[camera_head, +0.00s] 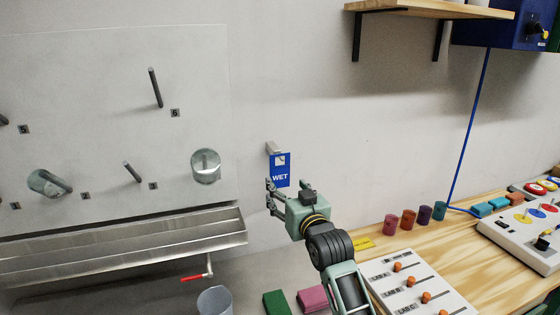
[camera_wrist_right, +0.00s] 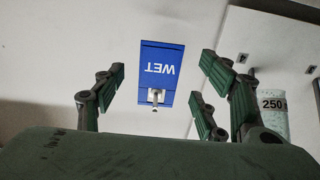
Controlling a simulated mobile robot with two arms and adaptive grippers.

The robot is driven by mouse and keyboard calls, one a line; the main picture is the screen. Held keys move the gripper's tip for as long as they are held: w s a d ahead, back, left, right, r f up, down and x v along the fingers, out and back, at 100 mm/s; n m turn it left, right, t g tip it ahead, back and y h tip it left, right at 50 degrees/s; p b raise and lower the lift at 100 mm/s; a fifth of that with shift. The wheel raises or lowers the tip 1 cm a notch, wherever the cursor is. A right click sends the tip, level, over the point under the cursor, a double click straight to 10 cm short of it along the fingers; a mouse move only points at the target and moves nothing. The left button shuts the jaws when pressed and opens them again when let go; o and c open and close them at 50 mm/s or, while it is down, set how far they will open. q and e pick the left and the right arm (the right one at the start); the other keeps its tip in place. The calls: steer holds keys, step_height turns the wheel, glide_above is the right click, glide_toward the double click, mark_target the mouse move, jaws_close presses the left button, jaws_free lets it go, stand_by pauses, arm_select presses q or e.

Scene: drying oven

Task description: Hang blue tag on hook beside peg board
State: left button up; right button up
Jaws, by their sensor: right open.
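The blue tag (camera_head: 280,176), marked WET, hangs upright against the wall just right of the peg board (camera_head: 90,90). The small pale hook (camera_head: 273,147) is at the tag's top edge. In the right wrist view the tag (camera_wrist_right: 161,66) appears upside down, and the hook's metal peg (camera_wrist_right: 155,97) sticks out in front of its upper end. My right gripper (camera_head: 270,196) is open, its fingers pointing toward the wall at the tag's lower left. In the wrist view its spread fingers (camera_wrist_right: 162,85) are on both sides of the tag, apart from it. My left gripper is out of view.
Glassware (camera_head: 205,167) hangs on board pegs, above a metal trough (camera_head: 120,250) with a red-handled valve (camera_head: 193,278). A wooden bench (camera_head: 480,270) at right holds colored cups, blocks and a lab-labelled panel (camera_head: 418,289). A shelf (camera_head: 430,8) is above.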

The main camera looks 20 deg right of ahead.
mark_target(280, 179)
steer(key=shift+w+a+f+b, duration=0.1)
steer(key=shift+w+b, duration=1)
steer(key=shift+w, duration=1.5)
steer(key=c, duration=0.5)
steer(key=shift+o, duration=0.8)
steer(key=shift+o, duration=0.2)
steer(key=o, duration=0.3)
